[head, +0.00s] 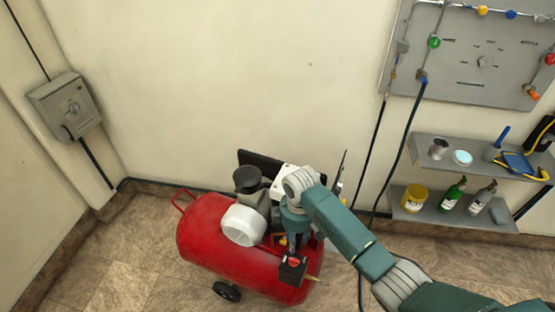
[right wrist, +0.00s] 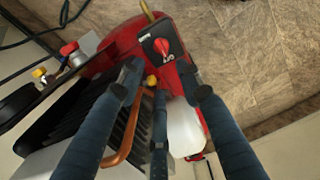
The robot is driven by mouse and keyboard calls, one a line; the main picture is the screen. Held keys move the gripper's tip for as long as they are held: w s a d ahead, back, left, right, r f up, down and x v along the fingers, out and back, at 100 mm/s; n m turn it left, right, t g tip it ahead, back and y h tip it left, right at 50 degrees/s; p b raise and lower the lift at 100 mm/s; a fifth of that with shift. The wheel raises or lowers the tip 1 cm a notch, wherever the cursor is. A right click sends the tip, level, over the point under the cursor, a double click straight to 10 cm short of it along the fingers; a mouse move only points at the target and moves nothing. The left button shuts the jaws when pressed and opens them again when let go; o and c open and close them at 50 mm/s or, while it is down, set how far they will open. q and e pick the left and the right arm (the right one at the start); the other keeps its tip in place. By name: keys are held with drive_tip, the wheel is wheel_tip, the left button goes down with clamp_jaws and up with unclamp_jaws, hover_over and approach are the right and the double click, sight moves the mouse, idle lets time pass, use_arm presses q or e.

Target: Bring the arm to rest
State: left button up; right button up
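My right arm comes in from the right in the head view, and its right gripper (head: 291,238) hangs over the red air compressor (head: 215,240). In the right wrist view my right gripper (right wrist: 160,82) has its dark fingers spread apart with nothing held between them. Just beyond the fingertips is a black switch box with a red knob (right wrist: 160,46); this box also shows in the head view (head: 292,270). I cannot tell whether a finger touches it. My left gripper is not in view.
A grey wall box (head: 66,106) hangs at the left. A panel with coloured valves (head: 483,62) is on the wall at the right, above shelves (head: 480,222) with bottles and a yellow can (head: 414,198). Hoses hang along the wall. The tiled floor at the left is clear.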

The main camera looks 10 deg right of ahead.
drive_tip(key=s+a+m+t+y, duration=0.15)
drive_tip(key=s+m, duration=0.25)
drive_tip(key=s, duration=0.8)
drive_tip(key=s+d+r+m+t+h, duration=0.1)
drive_tip(key=s+d+r+m, duration=0.25)
drive_tip(key=s+r, duration=0.2)
drive_tip(key=s+d+r+m+t, duration=0.1)
drive_tip(key=s+d+r+m, duration=0.1)
drive_tip(key=s+d+r, duration=0.35)
drive_tip(key=s+a+f+g+b, duration=0.1)
drive_tip(key=s+f, duration=0.1)
drive_tip(key=f, duration=1.3)
drive_tip(key=s+a+f+b, duration=0.1)
drive_tip(key=f, duration=1.5)
drive_tip(key=s+d+f+g, duration=0.1)
drive_tip(key=s+d+f, duration=0.2)
drive_tip(key=s+f, duration=1.3)
drive_tip(key=shift+s+b, duration=0.3)
drive_tip(key=shift+s, duration=0.3)
drive_tip(key=shift+d+f+n+g+h, duration=0.1)
drive_tip(key=shift+n+g+h, duration=0.15)
